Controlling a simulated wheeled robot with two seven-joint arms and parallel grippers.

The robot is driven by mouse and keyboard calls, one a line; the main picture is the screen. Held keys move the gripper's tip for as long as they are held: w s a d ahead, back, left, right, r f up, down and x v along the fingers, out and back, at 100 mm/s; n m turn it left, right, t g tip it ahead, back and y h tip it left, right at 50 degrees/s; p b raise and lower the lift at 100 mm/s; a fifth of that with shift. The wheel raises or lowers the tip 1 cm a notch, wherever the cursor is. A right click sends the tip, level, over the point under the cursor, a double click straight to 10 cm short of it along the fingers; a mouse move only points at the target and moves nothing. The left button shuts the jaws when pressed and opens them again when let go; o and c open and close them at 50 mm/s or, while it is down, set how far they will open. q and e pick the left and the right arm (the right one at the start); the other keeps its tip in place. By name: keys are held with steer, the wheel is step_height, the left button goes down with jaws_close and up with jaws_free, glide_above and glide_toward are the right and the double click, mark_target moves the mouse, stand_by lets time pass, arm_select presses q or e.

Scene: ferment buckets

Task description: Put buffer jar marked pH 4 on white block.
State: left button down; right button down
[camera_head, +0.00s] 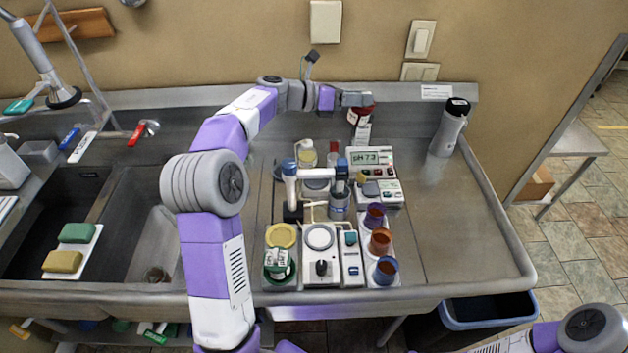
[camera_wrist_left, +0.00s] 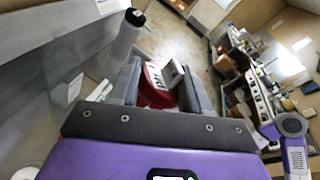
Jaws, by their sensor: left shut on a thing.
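My left gripper (camera_head: 354,99) is at the back of the steel counter, shut on a red jar (camera_head: 361,116). In the left wrist view the red jar (camera_wrist_left: 155,92) sits between the two fingers of the left gripper (camera_wrist_left: 163,80), with a white label (camera_wrist_left: 172,72) on it. The label's writing is too small to read. A white piece (camera_head: 362,134) shows just below the jar in the head view; I cannot tell whether it is the label or a block. My right gripper is out of view; only part of that arm shows at the lower right.
A pH meter (camera_head: 371,157) reading 7.3 stands in front of the held jar. Stirrer (camera_head: 320,238), coloured cups (camera_head: 380,242) and jars crowd the counter's middle. A grey bottle (camera_head: 449,128) stands at the back right. The counter's right side (camera_head: 465,220) is clear.

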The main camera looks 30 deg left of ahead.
arm_select(q)
steer(key=s+a+r+m+g+h, duration=0.2)
steer(key=s+a+h, duration=0.3)
steer(key=a, duration=0.5)
steer(key=shift+y, duration=0.6)
steer(key=shift+s+d+f+b, duration=0.15)
steer(key=shift+f+b, duration=1.35)
steer(key=shift+f, duration=2.3)
steer(key=shift+s+d+f+b, duration=0.15)
steer(key=shift+f+b, duration=1.3)
steer(key=shift+f, duration=2.4)
steer(key=shift+s+d+f+b, duration=0.15)
steer(key=shift+f+b, duration=1.35)
steer(key=shift+f, duration=2.3)
steer(key=shift+f, duration=0.2)
steer(key=shift+c, duration=2.4)
jaws_free()
